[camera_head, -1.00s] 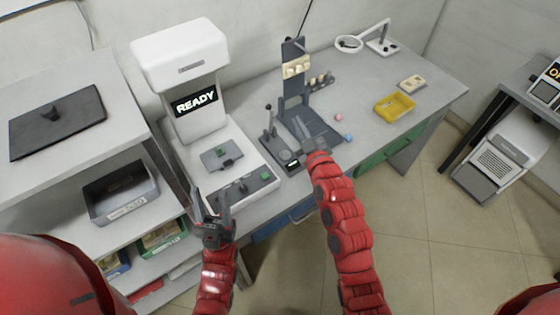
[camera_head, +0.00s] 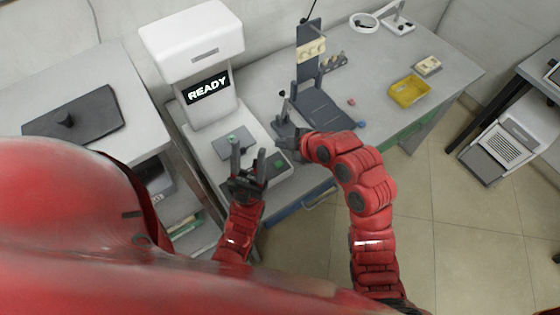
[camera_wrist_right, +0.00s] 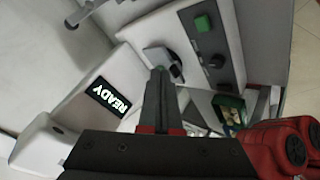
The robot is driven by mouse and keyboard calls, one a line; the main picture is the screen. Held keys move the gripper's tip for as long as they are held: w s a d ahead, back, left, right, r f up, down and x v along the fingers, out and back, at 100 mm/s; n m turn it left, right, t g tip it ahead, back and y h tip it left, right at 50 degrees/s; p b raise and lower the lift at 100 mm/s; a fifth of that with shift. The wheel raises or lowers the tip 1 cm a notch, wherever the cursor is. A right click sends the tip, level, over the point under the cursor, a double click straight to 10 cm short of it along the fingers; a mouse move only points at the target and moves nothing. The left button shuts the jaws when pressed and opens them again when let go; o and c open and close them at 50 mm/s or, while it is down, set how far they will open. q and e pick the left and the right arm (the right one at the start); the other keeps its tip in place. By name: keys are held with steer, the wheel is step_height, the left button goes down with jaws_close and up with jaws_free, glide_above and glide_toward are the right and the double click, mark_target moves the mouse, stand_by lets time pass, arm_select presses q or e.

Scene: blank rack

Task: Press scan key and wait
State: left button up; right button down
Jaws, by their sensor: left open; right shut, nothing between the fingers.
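The white scanner (camera_head: 192,45) stands on the bench, and its screen (camera_head: 207,88) reads READY. The screen also shows in the right wrist view (camera_wrist_right: 112,96). Its front panel has a green key (camera_wrist_right: 203,23) and dark knobs (camera_wrist_right: 217,61). In the head view the green key (camera_head: 280,166) is beside my grippers. My right gripper (camera_head: 284,143) is shut and empty above the right side of the panel; its fingers (camera_wrist_right: 158,98) point toward the grey plate on the scanner bed. I see no contact with the key. My left gripper (camera_head: 248,163) is open and empty over the panel, hiding part of it.
A dark upright fixture (camera_head: 309,70) stands right of the scanner, with a lever (camera_head: 283,108) beside it. A yellow tray (camera_head: 408,91) and a magnifier lamp (camera_head: 364,23) are farther right. A shelf with a dark flat plate (camera_head: 75,117) is at left.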

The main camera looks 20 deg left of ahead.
steer(key=shift+f, duration=0.1)
step_height(320, 180, down, 5)
step_height(320, 180, down, 3)
steer(key=shift+r+b, duration=0.1)
steer(key=shift+b, duration=0.8)
steer(key=shift+f+b, duration=0.45)
steer(key=shift+r, duration=0.1)
stand_by(1.1)
steer(key=shift+f+b, duration=0.45)
steer(key=shift+b, duration=0.4)
